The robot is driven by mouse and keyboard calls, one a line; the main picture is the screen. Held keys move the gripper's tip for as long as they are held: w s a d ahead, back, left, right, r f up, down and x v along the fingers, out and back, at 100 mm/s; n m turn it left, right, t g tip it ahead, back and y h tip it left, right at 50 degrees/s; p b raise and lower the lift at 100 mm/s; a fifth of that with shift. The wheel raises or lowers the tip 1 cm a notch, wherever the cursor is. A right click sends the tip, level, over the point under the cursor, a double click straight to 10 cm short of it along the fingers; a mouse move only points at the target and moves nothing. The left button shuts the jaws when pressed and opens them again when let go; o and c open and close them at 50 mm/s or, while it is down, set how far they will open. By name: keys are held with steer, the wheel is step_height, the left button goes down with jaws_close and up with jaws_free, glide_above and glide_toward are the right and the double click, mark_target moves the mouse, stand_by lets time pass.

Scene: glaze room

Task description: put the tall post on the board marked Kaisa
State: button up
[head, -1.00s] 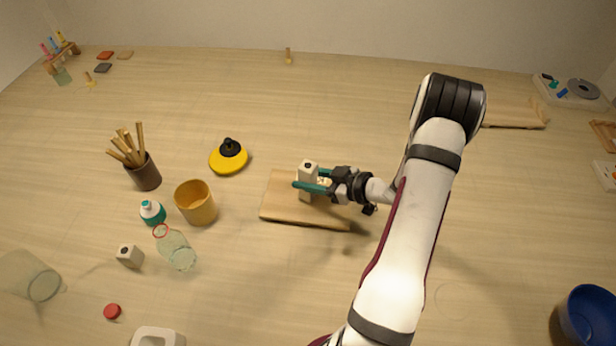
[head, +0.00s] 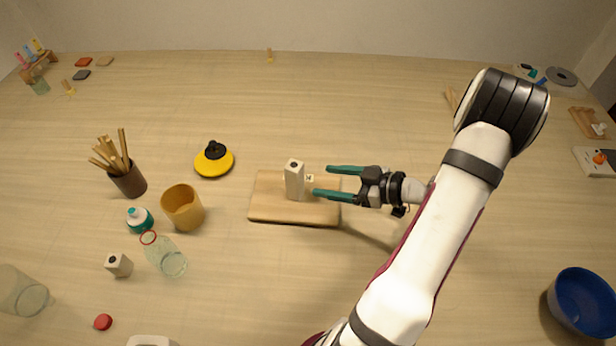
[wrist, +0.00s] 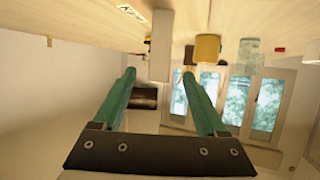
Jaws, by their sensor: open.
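The tall post (head: 294,181), pale with a dark spot on top, stands upright on the wooden board (head: 280,214). A small white label (head: 310,178) with dark marks is beside it on the board. In the wrist view the post (wrist: 162,45) is ahead of the fingers, and the label (wrist: 131,14) shows dark letters, only partly readable. My gripper (head: 321,181) is open and empty, just right of the post and apart from it, its teal fingers over the board's right part. The fingertips also show in the wrist view (wrist: 158,73).
A short post (head: 119,265) stands on the table at left. A blue bowl (head: 583,302) is at lower right.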

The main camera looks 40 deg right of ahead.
steer(key=w+d+r+m+g+h, duration=0.4)
steer(key=w+r+m+h, duration=0.1)
steer(key=w+r+h, duration=0.3)
steer(key=s+a+r+m+g+y, duration=0.1)
steer(key=s+a+g, duration=0.2)
steer(key=s+a, duration=0.4)
steer(key=s+a+r+m+g+y, duration=0.1)
steer(key=s+a+m+g+y, duration=0.1)
steer(key=s+a, duration=0.6)
steer(key=s+a+r+m+g+y, duration=0.1)
steer(key=s+a, duration=0.6)
steer(key=a, duration=0.9)
steer(key=m+g, duration=0.1)
steer(key=g, duration=0.1)
steer(key=shift+s+a+g+y, duration=0.25)
steer(key=shift+a+g+y, duration=0.05)
steer(key=shift+a+y, duration=0.1)
